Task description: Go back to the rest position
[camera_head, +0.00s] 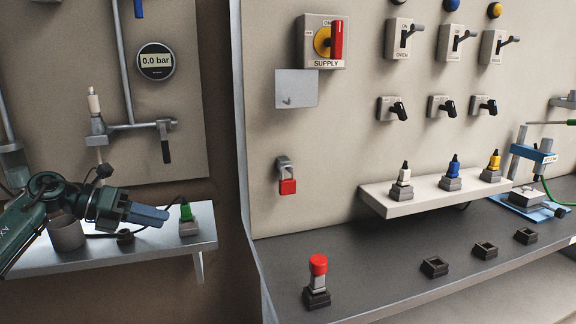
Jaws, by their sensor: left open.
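My left gripper (150,214) comes in from the left on my dark green arm and points to the right. Its blue-grey fingers are open and hold nothing that I can see. They are over the left metal shelf (110,257), close to the left of a green-topped connector (187,219) in a grey socket, and look apart from it. The arm hides part of the shelf and of a grey cup (67,233). My right gripper is out of view.
A gauge (156,61) reads 0.0 bar above pipes with a valve handle (165,145). A red-capped plug (318,275) stands on the dark bench (385,285), near several empty sockets.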

